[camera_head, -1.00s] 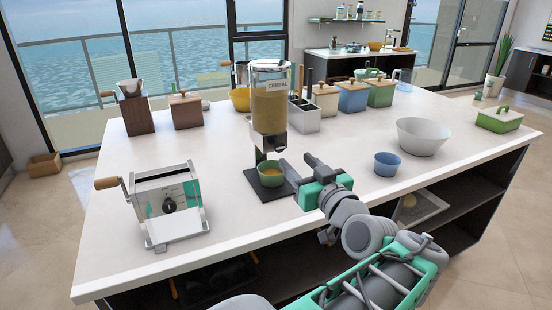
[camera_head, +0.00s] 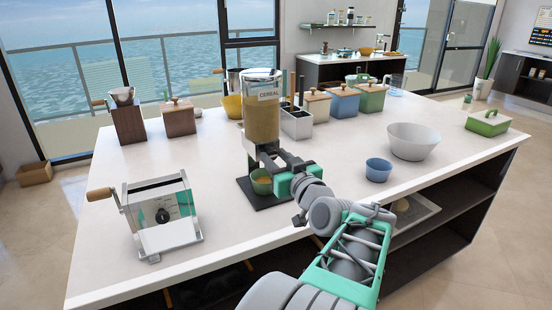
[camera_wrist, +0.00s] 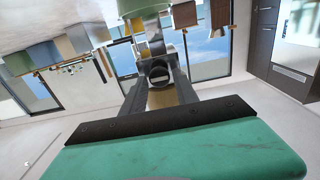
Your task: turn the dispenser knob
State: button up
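The cereal dispenser (camera_head: 262,120) stands on the counter, a clear hopper of tan cereal on a dark stand. Its round dark knob (camera_wrist: 160,73) faces me in the wrist view, below the hopper. My gripper (camera_head: 265,153) is at the dispenser's front at knob height and hides the knob in the head view. In the wrist view my gripper's two fingers (camera_wrist: 160,68) are apart, one on each side of the knob. I cannot tell whether they touch it. A green bowl (camera_head: 261,184) sits on the dispenser's base under the outlet, partly behind my gripper.
A silver hand-cranked machine (camera_head: 162,215) stands at the left. A blue cup (camera_head: 378,170) and a white bowl (camera_head: 412,141) are at the right. Lidded boxes (camera_head: 343,101) and a metal utensil holder (camera_head: 296,122) stand behind. The counter's front edge passes below my arm.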

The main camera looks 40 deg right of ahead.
grip_shut()
jog(key=shift+m, duration=0.3)
jog(key=m, duration=0.2)
jog(key=shift+m, duration=0.4)
jog(key=m+p, duration=0.1)
jog(key=m, duration=0.2)
jog(key=shift+d+m, duration=0.1)
jog(key=shift+m, duration=0.2)
jog(key=m+p, duration=0.4)
jog(key=m, duration=0.2)
jog(key=shift+r, duration=0.1)
jog(key=shift+f+m+p, duration=0.2)
jog(key=shift+m+p, duration=1.7)
jog(key=shift+m, duration=0.5)
